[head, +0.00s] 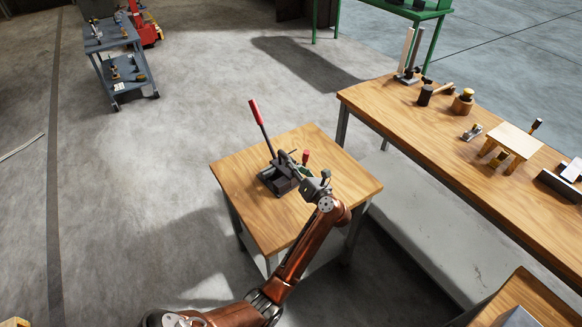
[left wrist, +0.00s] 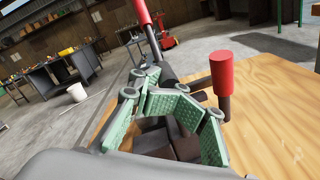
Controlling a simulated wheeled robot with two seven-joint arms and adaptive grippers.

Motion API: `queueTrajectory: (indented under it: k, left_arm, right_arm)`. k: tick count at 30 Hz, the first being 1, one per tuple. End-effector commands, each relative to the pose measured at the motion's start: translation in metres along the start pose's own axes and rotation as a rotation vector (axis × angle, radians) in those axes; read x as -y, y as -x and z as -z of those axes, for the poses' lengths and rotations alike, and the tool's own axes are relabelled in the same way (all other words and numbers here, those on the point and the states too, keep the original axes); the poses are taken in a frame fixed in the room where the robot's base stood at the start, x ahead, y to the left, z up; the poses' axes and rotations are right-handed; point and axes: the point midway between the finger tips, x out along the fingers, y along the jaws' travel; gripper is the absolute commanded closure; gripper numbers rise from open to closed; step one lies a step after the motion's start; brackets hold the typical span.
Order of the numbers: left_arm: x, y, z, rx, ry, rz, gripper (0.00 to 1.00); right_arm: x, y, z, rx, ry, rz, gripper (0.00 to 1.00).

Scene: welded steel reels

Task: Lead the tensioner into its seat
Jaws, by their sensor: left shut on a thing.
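The tensioner (head: 278,180) is a dark grey block-like device with a long red-gripped lever (head: 255,113), on the small wooden table (head: 235,165). In the left wrist view, its dark body (left wrist: 155,138) shows below the fingers and the red lever grip (left wrist: 144,14) rises behind. My left gripper (head: 290,162) reaches over it from the lower right. Its green-padded fingers (left wrist: 160,82) close in on the tensioner; the exact contact is hidden. A short red knob (left wrist: 220,75) on a dark stem stands beside the right finger. I cannot make out the seat separately. My right gripper is not in view.
A long wooden bench (head: 400,115) with several tools and a small wooden stand (head: 513,140) is at the right. A grey cart (head: 118,60) is at the back left. The small table's front and left surface is bare.

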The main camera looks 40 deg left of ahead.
Motion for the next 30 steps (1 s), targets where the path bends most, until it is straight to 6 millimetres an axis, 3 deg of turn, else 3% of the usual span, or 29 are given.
queueTrajectory:
  k: [4, 11, 18, 30]
  left_arm:
    - [-0.011, 0.001, -0.016, 0.001, 0.005, -0.001, 1.00]
    - [-0.040, 0.008, -0.025, 0.000, 0.005, 0.001, 1.00]
    - [-0.085, 0.017, -0.039, -0.001, 0.007, 0.000, 1.00]
    - [-0.153, 0.040, -0.026, -0.002, 0.004, 0.002, 1.00]
  right_arm:
    - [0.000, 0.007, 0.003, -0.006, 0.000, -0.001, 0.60]
    - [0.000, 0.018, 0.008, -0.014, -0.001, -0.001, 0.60]
    - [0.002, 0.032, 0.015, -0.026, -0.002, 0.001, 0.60]
    - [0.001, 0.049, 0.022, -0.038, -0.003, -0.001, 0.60]
